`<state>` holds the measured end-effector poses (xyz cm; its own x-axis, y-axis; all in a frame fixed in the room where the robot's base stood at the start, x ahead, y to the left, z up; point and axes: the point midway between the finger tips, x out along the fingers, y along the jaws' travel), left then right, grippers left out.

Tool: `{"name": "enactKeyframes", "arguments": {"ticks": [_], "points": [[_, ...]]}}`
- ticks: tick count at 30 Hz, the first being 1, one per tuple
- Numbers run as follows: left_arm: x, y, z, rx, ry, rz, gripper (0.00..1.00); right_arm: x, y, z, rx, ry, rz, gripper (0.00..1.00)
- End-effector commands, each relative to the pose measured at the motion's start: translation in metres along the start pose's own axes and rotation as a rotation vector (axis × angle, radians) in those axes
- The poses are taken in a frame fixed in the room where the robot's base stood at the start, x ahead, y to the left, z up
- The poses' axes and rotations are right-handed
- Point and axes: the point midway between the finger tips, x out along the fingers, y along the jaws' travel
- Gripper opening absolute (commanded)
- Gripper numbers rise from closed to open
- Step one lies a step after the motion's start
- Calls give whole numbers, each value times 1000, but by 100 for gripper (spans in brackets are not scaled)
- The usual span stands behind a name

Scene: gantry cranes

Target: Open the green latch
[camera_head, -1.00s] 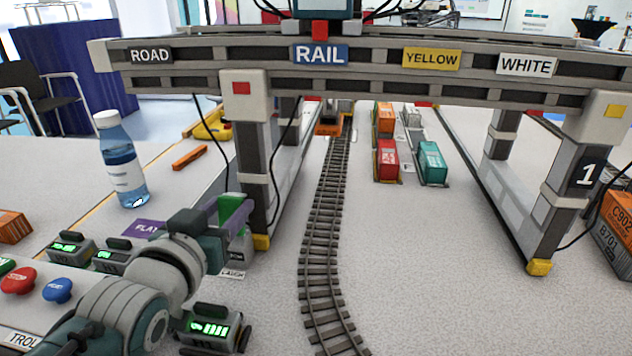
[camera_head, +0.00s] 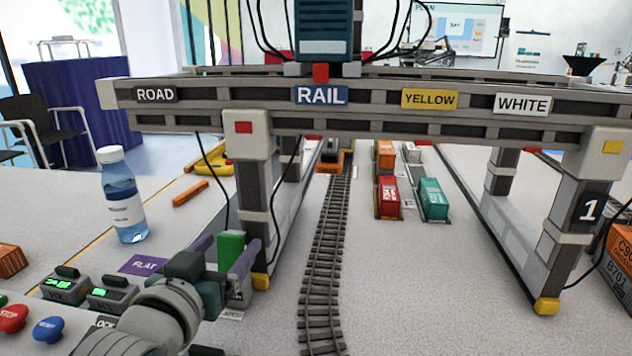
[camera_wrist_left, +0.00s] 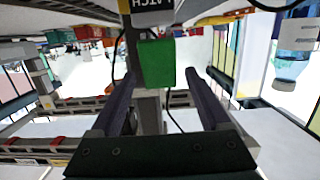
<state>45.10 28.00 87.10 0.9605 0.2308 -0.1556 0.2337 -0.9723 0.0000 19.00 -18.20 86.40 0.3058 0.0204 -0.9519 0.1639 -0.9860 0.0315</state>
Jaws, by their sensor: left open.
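The green latch (camera_head: 231,248) is a small upright green block at the front left, beside the foot of the crane's left leg. My left gripper (camera_head: 226,258) is open, with one purple-grey finger on each side of the latch. In the left wrist view the green latch (camera_wrist_left: 157,63) shows between the tips of the two spread fingers (camera_wrist_left: 160,84), with a visible gap on each side. An upside-down latch label (camera_wrist_left: 151,5) shows beyond it. The latch's base is partly hidden by my gripper in the head view. My right gripper is not in view.
The gantry crane (camera_head: 390,125) spans the scene, its left leg (camera_head: 258,200) close to my gripper. A water bottle (camera_head: 123,195), lit green devices (camera_head: 66,286) and red and blue buttons (camera_head: 48,329) stand left. A rail track (camera_head: 325,240) runs under the crane.

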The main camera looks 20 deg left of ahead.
Motion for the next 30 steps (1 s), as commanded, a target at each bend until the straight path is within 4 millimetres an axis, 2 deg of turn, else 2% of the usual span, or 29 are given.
{"name": "enactKeyframes", "arguments": {"ticks": [5, 8, 21, 25, 30], "points": [[-2, 0, -15, 1, 2, 0, 80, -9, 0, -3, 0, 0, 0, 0], [-6, 0, -36, 2, 3, 0, 80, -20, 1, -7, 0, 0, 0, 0], [-24, 0, -152, 1, 5, 1, 80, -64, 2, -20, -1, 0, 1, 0], [-28, 0, -176, 0, 4, 1, 80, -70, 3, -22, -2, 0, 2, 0], [-30, 0, -194, 0, 2, 1, 80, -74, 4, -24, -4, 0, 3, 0]]}}
